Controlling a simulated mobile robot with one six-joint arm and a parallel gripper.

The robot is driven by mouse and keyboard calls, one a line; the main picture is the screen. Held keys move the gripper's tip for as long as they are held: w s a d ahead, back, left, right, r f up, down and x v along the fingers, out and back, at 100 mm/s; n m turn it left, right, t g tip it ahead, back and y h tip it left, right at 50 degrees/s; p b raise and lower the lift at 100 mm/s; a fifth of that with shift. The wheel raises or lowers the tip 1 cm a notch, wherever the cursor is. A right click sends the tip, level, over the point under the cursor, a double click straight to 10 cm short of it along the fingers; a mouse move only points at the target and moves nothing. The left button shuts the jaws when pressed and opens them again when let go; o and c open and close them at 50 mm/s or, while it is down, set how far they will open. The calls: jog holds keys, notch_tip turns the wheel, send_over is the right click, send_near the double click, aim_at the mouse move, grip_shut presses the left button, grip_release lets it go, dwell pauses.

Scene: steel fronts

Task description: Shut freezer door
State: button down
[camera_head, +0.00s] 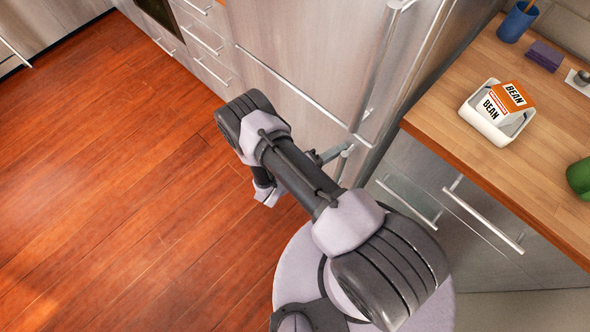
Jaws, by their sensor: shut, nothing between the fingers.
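The steel fridge-freezer stands at the top centre, with its upper door (300,40) above a bright horizontal seam. The freezer door (262,85) is below that seam, partly hidden by my arm. It looks nearly flush with the upper door, and I cannot tell whether a small gap is left. The freezer handle (345,162) shows near its right edge, just beyond my arm. My gripper (331,153) is mostly hidden behind my arm; what shows of it is shut and empty, close beside that handle. I cannot tell whether they touch.
A wooden counter (460,150) on the right carries a white tray (490,128) with a BEAN box (510,97), a blue cup (516,22) and a green object (579,178). Steel drawers with bar handles (484,215) are below. The wooden floor (110,180) on the left is clear.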

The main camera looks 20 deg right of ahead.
jog(key=p+v, duration=0.2)
jog(key=v, duration=1.5)
jog(key=shift+a, duration=0.25)
